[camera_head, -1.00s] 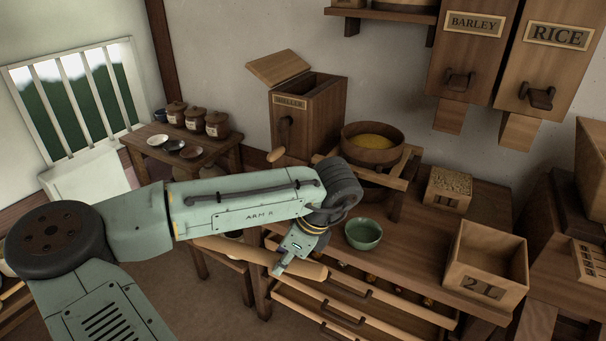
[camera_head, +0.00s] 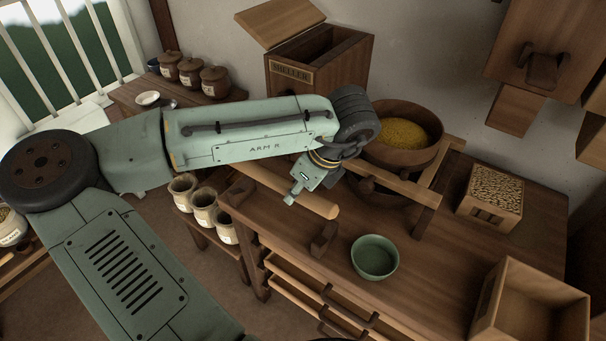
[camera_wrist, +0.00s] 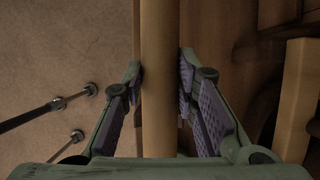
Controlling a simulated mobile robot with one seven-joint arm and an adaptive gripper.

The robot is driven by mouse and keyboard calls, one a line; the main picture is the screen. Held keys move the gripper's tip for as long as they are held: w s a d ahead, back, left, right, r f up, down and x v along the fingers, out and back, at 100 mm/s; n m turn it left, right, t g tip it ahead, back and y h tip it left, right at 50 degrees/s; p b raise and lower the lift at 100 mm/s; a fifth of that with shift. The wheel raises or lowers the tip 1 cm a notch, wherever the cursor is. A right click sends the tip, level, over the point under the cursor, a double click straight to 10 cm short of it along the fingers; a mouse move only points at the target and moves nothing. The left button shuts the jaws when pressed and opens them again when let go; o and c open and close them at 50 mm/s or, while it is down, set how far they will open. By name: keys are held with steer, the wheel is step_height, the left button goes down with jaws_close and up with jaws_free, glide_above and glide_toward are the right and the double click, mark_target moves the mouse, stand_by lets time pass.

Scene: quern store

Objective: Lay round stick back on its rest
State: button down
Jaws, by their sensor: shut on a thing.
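The round stick (camera_head: 316,203) is a long pale wooden rod. My gripper (camera_head: 292,197) is shut on it, and my arm hides part of it. In the wrist view the stick (camera_wrist: 158,105) runs straight up the picture between the two purple-padded fingers (camera_wrist: 160,82). Two small dark wooden blocks on the bench, one near the green bowl (camera_head: 323,239) and one at the left corner (camera_head: 239,191), look like the rest. The stick shows just behind them in the head view and appears to be above the bench; its exact height is hard to tell.
A green bowl (camera_head: 375,258) stands on the bench (camera_head: 425,262). A wooden tub of yellow grain (camera_head: 400,158) sits in a frame behind. A grain-filled box (camera_head: 490,197) and an empty box (camera_head: 530,310) are at right. Drawers hang open below; several jars (camera_head: 204,208) stand at left.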

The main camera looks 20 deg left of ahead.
mark_target(313, 196)
steer(key=shift+s+f+b, duration=0.2)
steer(key=shift+f+b, duration=0.45)
step_height(313, 196, down, 4)
steer(key=b, duration=0.4)
steer(key=shift+w+f+b, duration=0.1)
steer(key=shift+f+b, duration=0.5)
steer(key=shift+f, duration=0.65)
steer(key=c, duration=1.2)
jaws_free()
steer(key=shift+r, duration=0.1)
steer(key=v, duration=1.2)
